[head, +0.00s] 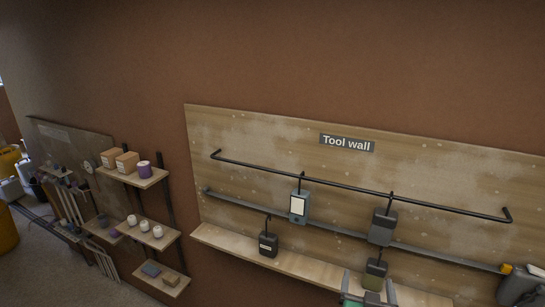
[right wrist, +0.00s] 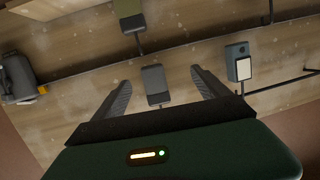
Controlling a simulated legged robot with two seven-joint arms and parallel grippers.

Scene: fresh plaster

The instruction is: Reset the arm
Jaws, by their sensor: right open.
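My right gripper (head: 368,280) is at the bottom edge of the head view, in front of the tool wall's lower part. Its two fingers are spread apart. In the right wrist view the same open gripper (right wrist: 160,76) has nothing held between its fingers. A dark grey device (right wrist: 155,80) shows beyond the gap between the fingertips; in the head view that device (head: 383,228) hangs above the gripper. An olive-and-dark device (head: 375,274) appears behind the fingers, partly covered. My left gripper is in neither view.
The wooden tool wall (head: 250,140) carries black rails (head: 340,182) and a ledge (head: 225,240). A blue-grey device with a white face (head: 299,207) and a small black device (head: 268,243) hang there. A grey container (head: 522,284) is at right. Shelves (head: 148,182) project at left.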

